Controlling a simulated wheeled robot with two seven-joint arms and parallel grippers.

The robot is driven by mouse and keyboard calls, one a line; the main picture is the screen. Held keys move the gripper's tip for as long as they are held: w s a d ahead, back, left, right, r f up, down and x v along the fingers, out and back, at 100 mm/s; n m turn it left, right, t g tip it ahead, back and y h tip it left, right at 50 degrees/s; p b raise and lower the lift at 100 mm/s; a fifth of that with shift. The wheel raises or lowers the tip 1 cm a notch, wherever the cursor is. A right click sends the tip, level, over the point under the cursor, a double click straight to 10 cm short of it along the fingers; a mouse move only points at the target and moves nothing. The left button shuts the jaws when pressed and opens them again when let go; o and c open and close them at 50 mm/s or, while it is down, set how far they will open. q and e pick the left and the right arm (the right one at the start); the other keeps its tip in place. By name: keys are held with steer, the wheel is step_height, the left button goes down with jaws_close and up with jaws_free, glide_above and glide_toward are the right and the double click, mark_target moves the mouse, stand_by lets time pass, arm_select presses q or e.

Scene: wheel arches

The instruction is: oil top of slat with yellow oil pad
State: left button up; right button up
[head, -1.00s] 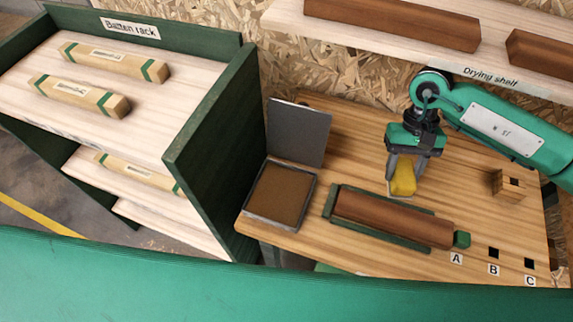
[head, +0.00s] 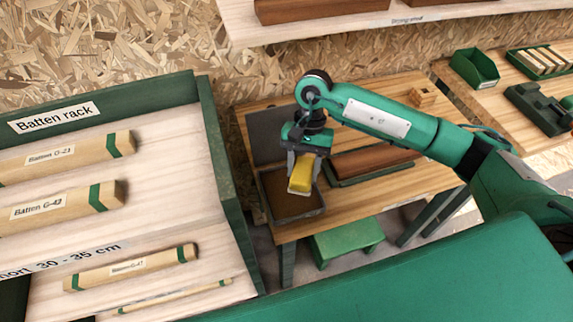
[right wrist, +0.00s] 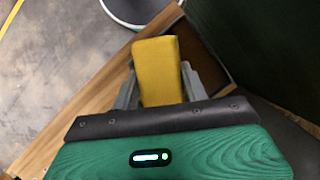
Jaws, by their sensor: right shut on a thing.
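My right gripper (head: 305,165) is shut on the yellow oil pad (head: 300,180) and holds it over the right part of the dark tray (head: 312,212) with a brown inside. The pad also shows between the fingers in the right wrist view (right wrist: 160,72). I cannot tell whether the pad touches the tray. The dark reddish-brown slat (head: 370,162) lies in a green holder on the wooden bench, right of the gripper. My arm hides part of it. My left gripper is not in view.
A batten rack (head: 165,235) with several pale battens stands at left, its green side wall close to the tray. A drying shelf (head: 430,18) with dark slats hangs above. A green stool (head: 345,240) stands below the bench. A small wooden block (head: 424,97) sits at the bench's back.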

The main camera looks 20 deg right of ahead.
mark_target(298, 159)
steer(key=m, duration=0.2)
steer(key=w+a+m+t+y, duration=0.1)
steer(key=m, duration=0.1)
steer(key=a+f+m+y+p, duration=0.1)
steer(key=m, duration=0.2)
steer(key=shift+w+a+t, duration=0.15)
steer(key=shift+t, duration=0.25)
steer(key=m, duration=0.2)
steer(key=m+t, duration=0.1)
steer(key=shift+w+d+f+p, duration=0.25)
steer(key=shift+w+f+p, duration=0.1)
steer(key=shift+w+f, duration=0.05)
steer(key=shift+w+d+f+m+t, duration=0.1)
steer(key=shift+m+t, duration=0.2)
steer(key=shift+m, duration=0.3)
steer(key=shift+f+m, duration=0.1)
steer(key=shift+m, duration=0.2)
steer(key=shift+w+f, duration=0.1)
steer(key=shift+f, duration=0.45)
step_height(298, 159, down, 4)
steer(key=shift+f+b, duration=0.1)
steer(key=shift+b, duration=1)
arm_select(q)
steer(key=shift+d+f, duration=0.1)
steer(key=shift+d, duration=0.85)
arm_select(e)
steer(key=shift+f, duration=0.4)
